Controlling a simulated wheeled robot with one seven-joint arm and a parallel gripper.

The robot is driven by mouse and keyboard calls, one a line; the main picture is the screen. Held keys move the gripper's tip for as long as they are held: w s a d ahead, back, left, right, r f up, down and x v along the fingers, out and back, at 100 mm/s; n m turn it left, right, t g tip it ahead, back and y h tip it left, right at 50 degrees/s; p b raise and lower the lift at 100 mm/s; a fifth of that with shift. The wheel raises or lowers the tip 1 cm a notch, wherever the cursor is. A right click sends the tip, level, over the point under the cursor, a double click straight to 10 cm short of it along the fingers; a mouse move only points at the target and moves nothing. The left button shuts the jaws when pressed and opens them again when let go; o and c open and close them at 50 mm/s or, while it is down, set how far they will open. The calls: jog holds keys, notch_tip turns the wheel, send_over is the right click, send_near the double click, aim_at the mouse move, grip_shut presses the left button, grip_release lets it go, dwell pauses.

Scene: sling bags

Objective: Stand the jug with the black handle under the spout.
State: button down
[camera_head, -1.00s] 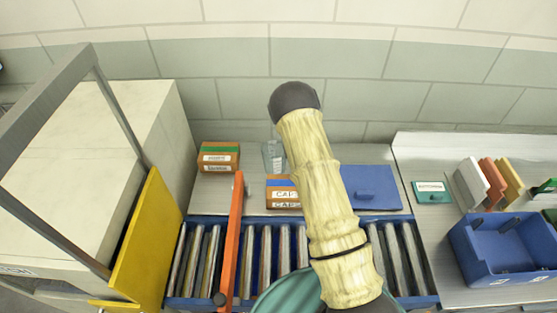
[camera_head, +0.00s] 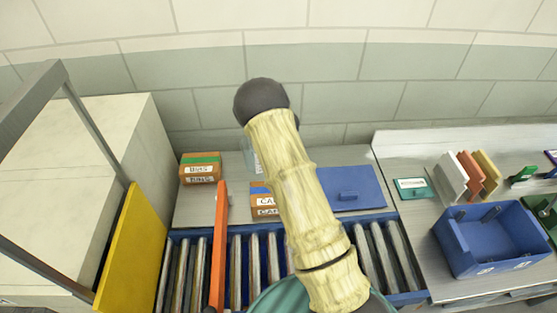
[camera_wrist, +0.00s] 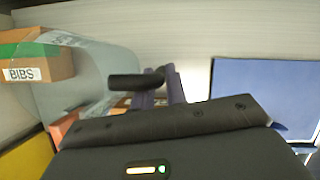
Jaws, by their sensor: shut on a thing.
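A clear jug (camera_wrist: 88,78) fills the left middle of the wrist view, with a black handle (camera_wrist: 133,82) on its right side. My gripper (camera_wrist: 160,80), with purple fingers, is shut on this handle. In the head view only a sliver of the clear jug (camera_head: 250,160) shows, on the grey counter area behind the rollers; my arm covers the rest and the gripper. I cannot tell whether the jug's base touches the surface. No spout can be made out in either view.
A box labelled BIBS (camera_head: 200,170) stands left of the jug, and another labelled box (camera_head: 262,200) is in front. A blue panel (camera_head: 350,188) lies to the right. An orange bar (camera_head: 218,245) crosses the rollers (camera_head: 262,258). A blue bin (camera_head: 492,237) stands farther right.

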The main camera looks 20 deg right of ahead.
notch_tip(320, 180, up, 12)
jog(key=shift+b, duration=0.5)
jog(key=shift+f, duration=0.1)
